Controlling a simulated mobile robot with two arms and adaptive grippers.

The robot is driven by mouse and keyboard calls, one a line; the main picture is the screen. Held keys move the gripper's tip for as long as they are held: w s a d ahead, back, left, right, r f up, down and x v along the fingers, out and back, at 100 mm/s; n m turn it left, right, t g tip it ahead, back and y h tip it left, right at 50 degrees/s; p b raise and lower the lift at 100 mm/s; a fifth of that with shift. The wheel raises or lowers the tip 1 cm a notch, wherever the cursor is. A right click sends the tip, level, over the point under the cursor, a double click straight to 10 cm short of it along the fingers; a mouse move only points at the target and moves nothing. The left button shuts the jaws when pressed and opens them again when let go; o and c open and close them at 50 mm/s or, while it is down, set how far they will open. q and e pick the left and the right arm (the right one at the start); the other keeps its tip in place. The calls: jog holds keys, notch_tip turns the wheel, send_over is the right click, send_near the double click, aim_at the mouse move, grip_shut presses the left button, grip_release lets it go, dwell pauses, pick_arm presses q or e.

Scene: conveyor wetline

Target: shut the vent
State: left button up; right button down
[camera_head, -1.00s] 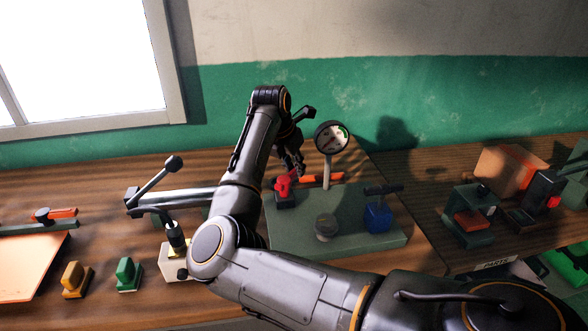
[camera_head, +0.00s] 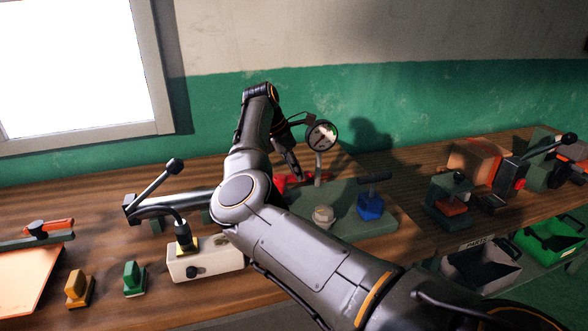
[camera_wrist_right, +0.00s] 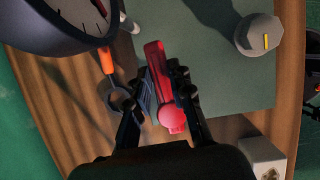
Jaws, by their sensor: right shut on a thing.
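A green-grey valve panel (camera_head: 372,228) lies on the wooden bench and carries a round gauge (camera_head: 321,136) on a post. A red valve handle (camera_head: 281,184) is at its left back corner, partly hidden by my arm. My right gripper (camera_head: 297,170) reaches down there. In the right wrist view the right gripper (camera_wrist_right: 160,82) is shut on the red handle (camera_wrist_right: 157,62), with a finger on each side. A grey knob (camera_wrist_right: 259,35) with a yellow mark and a blue valve (camera_head: 370,206) with a dark T-handle are on the same panel. I cannot tell which is the vent. My left gripper is out of view.
A white box (camera_head: 208,263) with a lever, a green block (camera_head: 133,277) and a yellow block (camera_head: 77,288) stand at the front left.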

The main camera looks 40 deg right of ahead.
aim_at(279, 177)
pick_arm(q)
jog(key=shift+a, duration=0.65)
pick_arm(e)
jog(key=shift+s+m, duration=0.2)
jog(key=shift+m, duration=0.4)
jog(key=c, duration=1.2)
grip_release()
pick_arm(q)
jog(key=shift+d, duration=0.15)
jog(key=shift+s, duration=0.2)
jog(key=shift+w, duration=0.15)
pick_arm(e)
jog(key=v, duration=1.2)
jog(key=shift+w, duration=0.2)
